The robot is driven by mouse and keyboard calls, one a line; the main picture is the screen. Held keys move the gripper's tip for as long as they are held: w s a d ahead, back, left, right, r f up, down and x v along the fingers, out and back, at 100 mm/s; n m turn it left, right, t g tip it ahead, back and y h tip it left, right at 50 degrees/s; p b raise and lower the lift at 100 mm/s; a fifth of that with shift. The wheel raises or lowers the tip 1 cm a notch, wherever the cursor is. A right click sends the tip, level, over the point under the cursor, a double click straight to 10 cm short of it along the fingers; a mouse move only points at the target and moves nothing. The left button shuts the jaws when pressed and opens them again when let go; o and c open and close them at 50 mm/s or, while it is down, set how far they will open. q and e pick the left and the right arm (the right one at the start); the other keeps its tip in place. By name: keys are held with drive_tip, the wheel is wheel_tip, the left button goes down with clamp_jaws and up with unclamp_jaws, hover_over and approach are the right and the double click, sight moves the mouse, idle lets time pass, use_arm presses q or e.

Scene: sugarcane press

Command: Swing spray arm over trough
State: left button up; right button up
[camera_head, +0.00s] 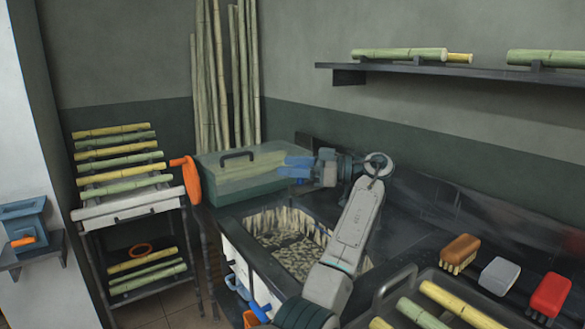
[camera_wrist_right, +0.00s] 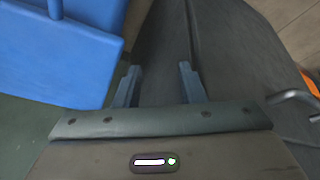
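The trough (camera_head: 322,228) is a dark sink-like basin in the counter, with pale, lumpy residue on its walls and floor.
The green box (camera_head: 240,178) stands behind the trough, an orange handle (camera_head: 186,180) to its left. Brushes (camera_head: 460,252) and a cane tray (camera_head: 405,290) are at the right. A cane rack (camera_head: 125,205) stands left. A blue panel (camera_wrist_right: 60,50) fills the right wrist view's upper left.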

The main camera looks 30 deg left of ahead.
use_arm(q)
drive_tip(key=shift+f, duration=0.1)
drive_tip(key=shift+w+d, duration=0.1)
drive_tip(key=shift+d, duration=0.1)
drive_tip(key=v, duration=0.7)
drive_tip(key=shift+b, duration=0.45)
use_arm(e)
drive_tip(key=shift+w+a+f+t, duration=0.3)
drive_tip(key=shift+a+f+t, duration=0.1)
drive_tip(key=shift+f, duration=0.3)
drive_tip(key=shift+r, duration=0.15)
